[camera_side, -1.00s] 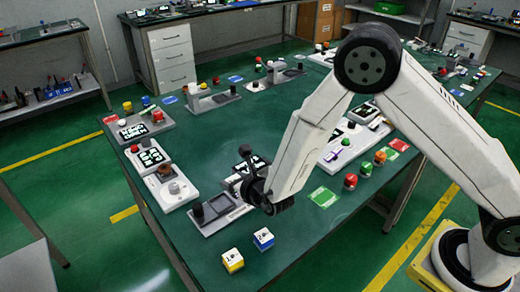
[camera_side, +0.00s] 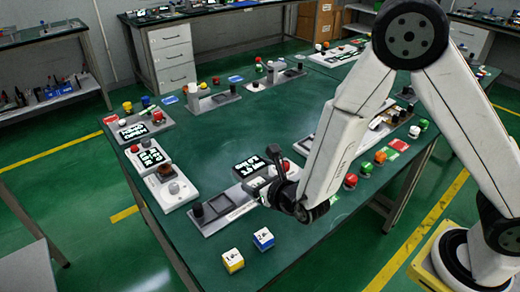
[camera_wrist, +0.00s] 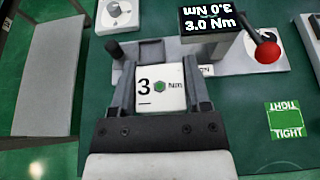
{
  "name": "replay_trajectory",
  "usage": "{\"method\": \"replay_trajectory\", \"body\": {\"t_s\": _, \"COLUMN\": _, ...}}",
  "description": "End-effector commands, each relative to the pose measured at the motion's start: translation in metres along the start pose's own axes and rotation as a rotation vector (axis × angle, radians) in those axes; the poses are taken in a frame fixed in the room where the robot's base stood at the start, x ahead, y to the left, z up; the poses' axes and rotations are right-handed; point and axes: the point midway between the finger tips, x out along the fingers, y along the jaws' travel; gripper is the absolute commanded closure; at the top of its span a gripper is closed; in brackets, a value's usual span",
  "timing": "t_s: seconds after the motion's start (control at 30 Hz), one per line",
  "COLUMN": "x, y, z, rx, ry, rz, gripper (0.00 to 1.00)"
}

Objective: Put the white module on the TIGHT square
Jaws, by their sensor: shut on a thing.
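My gripper (camera_wrist: 161,92) is shut on the white module (camera_wrist: 160,88), which has a "3" and a green hexagon on its face. The module sits between the two fingers in the wrist view. In the side view my gripper (camera_side: 284,192) is above the front part of the green table, and I cannot make out the module there. The green TIGHT square (camera_wrist: 285,121) lies on the table to the right of and below the module in the wrist view. My gripper and arm largely hide it in the side view.
A grey fixture (camera_wrist: 235,62) with a screen reading "3.0 Nm" (camera_wrist: 208,20) and a red-knobbed lever (camera_wrist: 267,50) stands beyond the module. A yellow-and-white cube (camera_side: 232,261) and a blue-and-white cube (camera_side: 263,239) stand near the table's front edge. The table's middle is clear.

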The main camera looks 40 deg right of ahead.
Motion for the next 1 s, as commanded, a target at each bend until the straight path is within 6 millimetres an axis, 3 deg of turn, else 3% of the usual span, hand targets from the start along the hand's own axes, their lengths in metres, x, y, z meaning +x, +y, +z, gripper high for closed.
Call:
{"method": "replay_trajectory", "body": {"t_s": 0.57, "x": 0.001, "y": -0.005, "z": 0.009, "rx": 0.006, "ry": -0.004, "rz": -0.016, "gripper": 1.0}}
{"method": "replay_trajectory", "body": {"t_s": 0.77, "x": 0.001, "y": -0.022, "z": 0.031, "rx": 0.017, "ry": -0.007, "rz": -0.06, "gripper": 1.0}}
{"method": "replay_trajectory", "body": {"t_s": 1.0, "x": -0.004, "y": -0.056, "z": 0.072, "rx": 0.043, "ry": -0.008, "rz": -0.14, "gripper": 1.0}}
